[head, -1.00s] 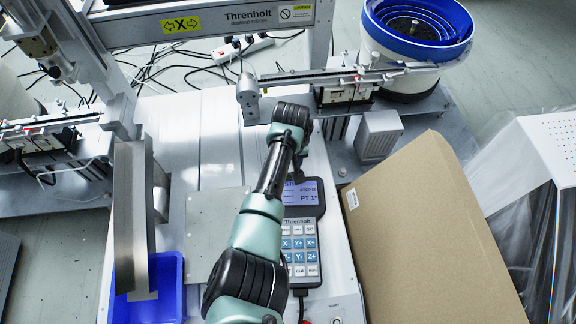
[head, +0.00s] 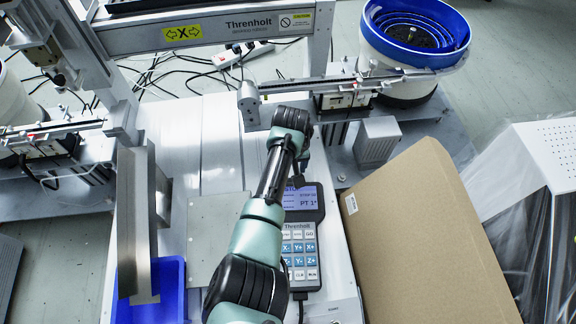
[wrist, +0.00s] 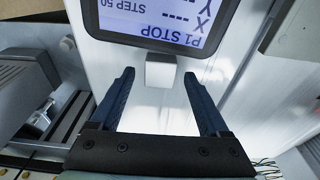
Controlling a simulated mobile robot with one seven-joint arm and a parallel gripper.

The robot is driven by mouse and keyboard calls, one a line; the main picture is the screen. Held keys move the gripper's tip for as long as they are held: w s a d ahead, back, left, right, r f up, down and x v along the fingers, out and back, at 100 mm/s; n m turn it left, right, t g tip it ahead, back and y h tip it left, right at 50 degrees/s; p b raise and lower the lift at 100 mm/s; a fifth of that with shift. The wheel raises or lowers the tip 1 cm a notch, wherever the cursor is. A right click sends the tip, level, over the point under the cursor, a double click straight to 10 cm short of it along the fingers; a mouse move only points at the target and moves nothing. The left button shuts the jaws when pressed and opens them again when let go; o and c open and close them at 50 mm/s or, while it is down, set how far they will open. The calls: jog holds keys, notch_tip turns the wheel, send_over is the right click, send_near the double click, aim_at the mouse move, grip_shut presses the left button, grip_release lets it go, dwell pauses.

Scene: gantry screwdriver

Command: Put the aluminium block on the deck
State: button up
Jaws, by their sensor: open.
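A small pale grey block (wrist: 160,70), which looks like the aluminium block, sits at the top edge of the handheld pendant (wrist: 160,22) in the wrist view. I cannot tell whether it rests on the pendant's edge or just beside it. My gripper (wrist: 159,76) is open, with its two dark fingers apart and the block between the line of their tips, not gripped. In the head view my arm hides the block and most of the gripper. The pale deck (head: 220,150) of the machine lies left of the arm.
The pendant (head: 300,235) lies under and right of my arm. A grey plate (head: 212,225) lies on the deck. A blue bin (head: 172,290) and upright metal panel (head: 132,220) stand left, a cardboard sheet (head: 430,240) right. The gantry beam (head: 205,33) crosses behind.

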notch_tip(320, 180, up, 11)
jog(key=s+p, duration=0.1)
jog(key=p, duration=0.8)
jog(key=shift+s+d, duration=0.15)
jog(key=shift+s, duration=0.15)
jog(key=shift+f, duration=0.1)
jog(key=w+d+r+m+t+h, duration=0.1)
jog(key=w+d+r+t, duration=0.3)
jog(key=r, duration=0.5)
jog(key=w+d+r+m+t+h, duration=0.1)
jog(key=w+d+r+t, duration=0.15)
jog(key=w+r, duration=0.45)
notch_tip(320, 180, up, 23)
jog(key=d+t, duration=0.1)
jog(key=t, duration=0.6)
jog(key=s+a+r+m+t, duration=0.1)
jog(key=s+r+t, duration=0.3)
jog(key=r, duration=0.6)
jog(key=s+a+r+t, duration=0.1)
jog(key=s+r+t, duration=0.2)
jog(key=s+r, duration=0.5)
jog(key=s+a+r+t+y, duration=0.1)
jog(key=s+a+r+t, duration=0.2)
jog(key=s+r, duration=0.9)
jog(key=shift+a+r+n+t+y, duration=0.2)
jog(key=shift+r+n+t+y, duration=0.3)
jog(key=shift+t, duration=0.55)
jog(key=shift+s+r, duration=0.1)
jog(key=shift+r, duration=0.1)
